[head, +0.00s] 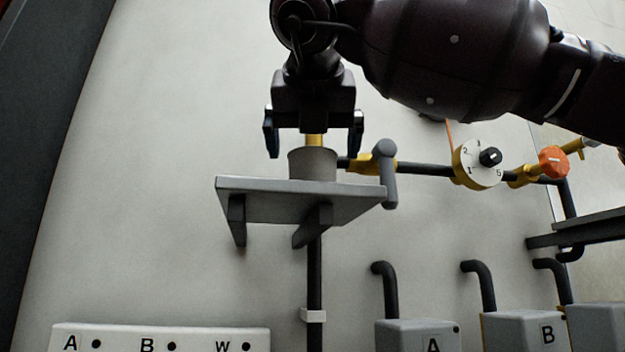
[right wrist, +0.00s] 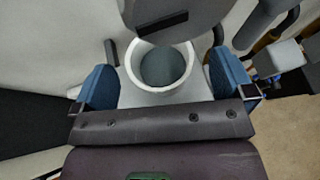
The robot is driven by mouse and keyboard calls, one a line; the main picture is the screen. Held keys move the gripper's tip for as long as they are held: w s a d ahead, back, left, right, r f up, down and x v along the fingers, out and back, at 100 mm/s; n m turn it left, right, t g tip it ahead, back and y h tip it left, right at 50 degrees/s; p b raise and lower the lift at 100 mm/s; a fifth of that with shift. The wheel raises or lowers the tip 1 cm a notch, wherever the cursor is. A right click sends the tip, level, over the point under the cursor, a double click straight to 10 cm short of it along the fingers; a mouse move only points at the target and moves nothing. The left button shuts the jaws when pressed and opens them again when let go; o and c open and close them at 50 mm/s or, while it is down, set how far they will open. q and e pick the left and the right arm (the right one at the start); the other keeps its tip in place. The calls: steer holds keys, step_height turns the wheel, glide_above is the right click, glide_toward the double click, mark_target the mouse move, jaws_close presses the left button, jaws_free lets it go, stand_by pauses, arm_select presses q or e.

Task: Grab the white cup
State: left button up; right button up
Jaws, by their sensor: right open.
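The white cup (head: 313,164) stands upright on a grey wall shelf (head: 265,200), looking light grey in the head view. In the right wrist view the cup (right wrist: 132,90) shows a round white rim and a grey inside. My right gripper (head: 313,146) points down above the cup with its fingers apart, one on either side. In the right wrist view the blue fingers of the right gripper (right wrist: 163,85) flank the cup with gaps and do not appear to touch it. My left gripper is not in view.
A brass valve with a grey handle (head: 388,172) is just right of the cup, close to the right finger. A pipe runs on to a numbered dial (head: 470,168) and an orange knob (head: 553,161). Below are grey boxes marked A (head: 415,338) and B (head: 520,328).

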mark_target(312, 158)
steer(key=shift+x, duration=1.55)
steer(key=shift+a, duration=0.1)
steer(key=shift+r, duration=0.1)
steer(key=c, duration=1)
